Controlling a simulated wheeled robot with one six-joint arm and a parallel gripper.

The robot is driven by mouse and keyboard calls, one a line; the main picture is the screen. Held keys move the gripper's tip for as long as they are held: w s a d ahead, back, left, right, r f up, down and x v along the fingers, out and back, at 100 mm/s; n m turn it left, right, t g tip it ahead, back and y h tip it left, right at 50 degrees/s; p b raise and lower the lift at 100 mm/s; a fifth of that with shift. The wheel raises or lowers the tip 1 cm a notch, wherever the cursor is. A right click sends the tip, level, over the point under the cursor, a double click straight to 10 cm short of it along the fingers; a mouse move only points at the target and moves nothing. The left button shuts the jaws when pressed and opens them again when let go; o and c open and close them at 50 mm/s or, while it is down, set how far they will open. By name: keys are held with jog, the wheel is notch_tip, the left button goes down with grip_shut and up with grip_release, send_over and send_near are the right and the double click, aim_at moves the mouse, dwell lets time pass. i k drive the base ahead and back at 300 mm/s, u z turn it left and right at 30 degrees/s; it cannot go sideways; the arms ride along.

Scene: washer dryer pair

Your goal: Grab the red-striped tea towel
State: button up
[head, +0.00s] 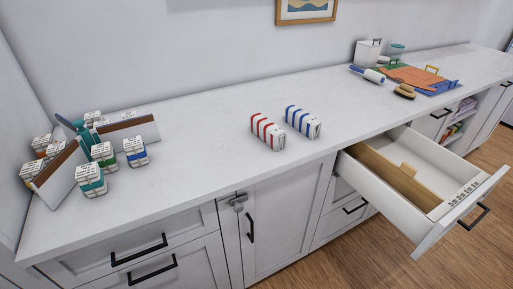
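The red-striped tea towel (267,132) is a folded white bundle with red bands. It lies on the white countertop near its front edge, around the middle of the head view. A similar blue-striped towel (302,121) lies just to its right, with a small gap between them. Nothing covers the red-striped towel. My gripper does not show in this view.
An open drawer (475,188) with a wooden divider (391,174) juts out below the counter at right. Several small boxes (91,181) stand at the left end. A brush (404,91), a lint roller (368,74) and coloured boards (413,77) lie at the back right.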

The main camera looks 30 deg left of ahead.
aim_at(268, 131)
jog(key=z, duration=1.05)
jog(key=i, duration=0.7)
jog(key=u, duration=2.6)
jog(key=i, duration=0.5)
jog(key=u, duration=0.05)
jog(key=k, duration=0.5)
jog(key=u, duration=2.3)
jog(key=i, duration=0.75)
jog(key=u, duration=0.05)
